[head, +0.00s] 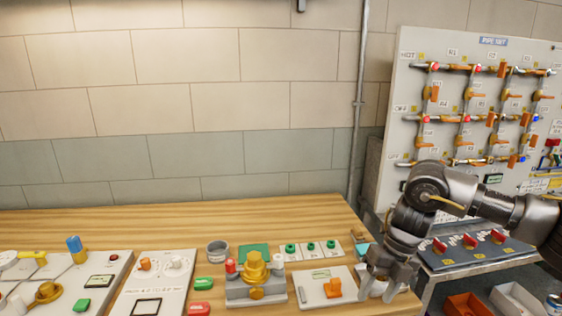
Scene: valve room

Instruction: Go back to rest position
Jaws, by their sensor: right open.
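My right gripper (376,288) is at the right end of the wooden table, pointing down. Its fingers are apart, around or just in front of a small pale object that they partly hide; I cannot tell whether they touch it. My right arm comes in from the right edge, bent at a dark joint above the gripper. My left gripper is not in view.
The wooden table (180,225) carries panels with valves, a yellow valve on a grey block (256,270) and a white plate with an orange knob (330,288). A pipe board (398,110) stands at right. Bins (468,304) sit below. The table's back strip is clear.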

